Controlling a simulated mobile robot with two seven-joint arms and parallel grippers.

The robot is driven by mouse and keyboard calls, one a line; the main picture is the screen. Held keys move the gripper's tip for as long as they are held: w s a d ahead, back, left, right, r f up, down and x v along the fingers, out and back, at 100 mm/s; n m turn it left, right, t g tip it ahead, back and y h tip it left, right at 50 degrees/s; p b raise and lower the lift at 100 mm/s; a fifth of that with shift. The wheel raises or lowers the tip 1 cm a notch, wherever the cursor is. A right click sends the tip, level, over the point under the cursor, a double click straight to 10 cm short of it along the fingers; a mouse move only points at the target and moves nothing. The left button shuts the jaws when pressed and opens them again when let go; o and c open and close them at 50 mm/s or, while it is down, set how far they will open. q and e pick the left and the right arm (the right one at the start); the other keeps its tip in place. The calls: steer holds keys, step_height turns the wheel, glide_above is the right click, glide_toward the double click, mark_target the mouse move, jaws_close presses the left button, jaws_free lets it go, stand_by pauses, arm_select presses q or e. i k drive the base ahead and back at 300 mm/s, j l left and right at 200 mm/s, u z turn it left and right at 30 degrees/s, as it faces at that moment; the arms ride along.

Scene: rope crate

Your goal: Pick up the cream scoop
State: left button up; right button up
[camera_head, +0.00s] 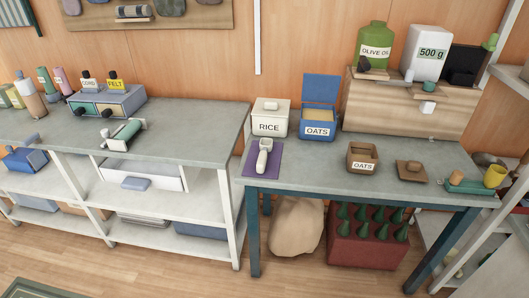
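A cream scoop (263,158) lies on a small purple mat (248,171) at the left front of the grey table with teal legs. Neither my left gripper nor my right gripper shows in the head view, so nothing is seen touching the scoop.
Behind the scoop stand a lidded white RICE bin (268,128) and an open blue OATS bin (317,126). A brown OATS box (362,163) and its brown lid (409,172) are to the right. A grey shelf unit (190,130) stands left, across a narrow gap.

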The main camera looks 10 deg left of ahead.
mark_target(266, 144)
steer(key=j+z, duration=0.15)
steer(key=z, duration=0.2)
steer(key=j+z, duration=0.15)
steer(key=z, duration=0.2)
steer(key=j+z, duration=0.2)
steer(key=z, duration=0.15)
steer(key=j+z, duration=0.25)
steer(key=j, duration=0.3)
steer(key=k+j+z, duration=0.15)
steer(key=j+z, duration=0.15)
steer(key=j, duration=0.2)
steer(key=k+j, duration=0.1)
steer(key=j, duration=0.25)
steer(key=k+j+z, duration=0.1)
steer(key=j, duration=0.25)
steer(key=k+j, duration=0.1)
steer(key=j, duration=0.25)
